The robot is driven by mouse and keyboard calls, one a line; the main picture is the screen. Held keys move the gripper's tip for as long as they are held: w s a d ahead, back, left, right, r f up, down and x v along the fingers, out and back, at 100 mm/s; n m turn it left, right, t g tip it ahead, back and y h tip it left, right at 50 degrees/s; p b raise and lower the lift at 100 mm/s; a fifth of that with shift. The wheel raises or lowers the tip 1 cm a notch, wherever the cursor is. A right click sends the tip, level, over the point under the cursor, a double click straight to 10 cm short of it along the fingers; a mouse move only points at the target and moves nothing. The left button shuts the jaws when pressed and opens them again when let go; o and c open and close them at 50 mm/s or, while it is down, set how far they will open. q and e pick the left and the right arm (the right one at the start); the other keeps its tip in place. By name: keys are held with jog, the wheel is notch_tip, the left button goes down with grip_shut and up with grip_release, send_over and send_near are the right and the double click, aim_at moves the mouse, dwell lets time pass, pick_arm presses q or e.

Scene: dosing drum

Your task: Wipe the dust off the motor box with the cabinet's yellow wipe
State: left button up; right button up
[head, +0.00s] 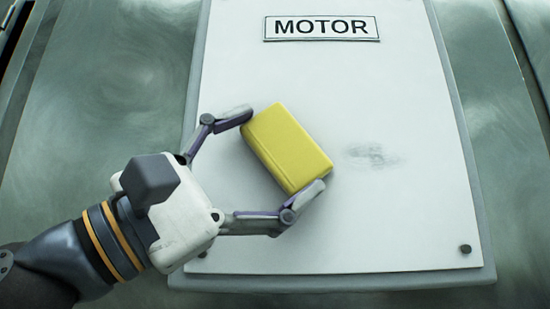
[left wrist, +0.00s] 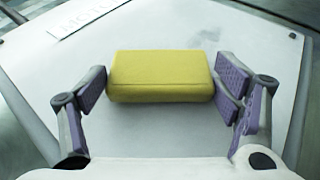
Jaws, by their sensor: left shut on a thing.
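The motor box (head: 400,215) is a white panel with a MOTOR label (head: 321,28) near its top. A grey dust smudge (head: 372,155) lies on the panel, right of the yellow wipe. The yellow wipe (head: 286,147) is a block held by my left gripper (head: 279,152), which is shut on its two ends, over the middle of the panel. In the left wrist view the wipe (left wrist: 160,76) sits between the two purple-padded fingers. I cannot tell whether the wipe touches the panel. My right gripper is not in view.
Brushed green-grey metal (head: 110,90) surrounds the panel on both sides. The panel right of the wipe is clear of objects.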

pick_arm(q)
jog(key=s+p, duration=0.1)
jog(key=s, duration=0.5)
jog(key=shift+p, duration=0.4)
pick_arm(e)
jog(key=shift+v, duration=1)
pick_arm(q)
jog(key=s+p, duration=0.1)
jog(key=s, duration=0.2)
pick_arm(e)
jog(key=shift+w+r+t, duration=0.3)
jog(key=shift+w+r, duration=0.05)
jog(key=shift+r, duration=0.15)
pick_arm(q)
jog(key=w+b, duration=0.1)
jog(key=w, duration=0.3)
jog(key=w+b, duration=0.1)
jog(key=w, duration=0.1)
jog(key=shift+f+b, duration=0.25)
jog(key=shift+b, duration=0.1)
jog(key=shift+w+r, duration=0.2)
jog(key=shift+w, duration=0.3)
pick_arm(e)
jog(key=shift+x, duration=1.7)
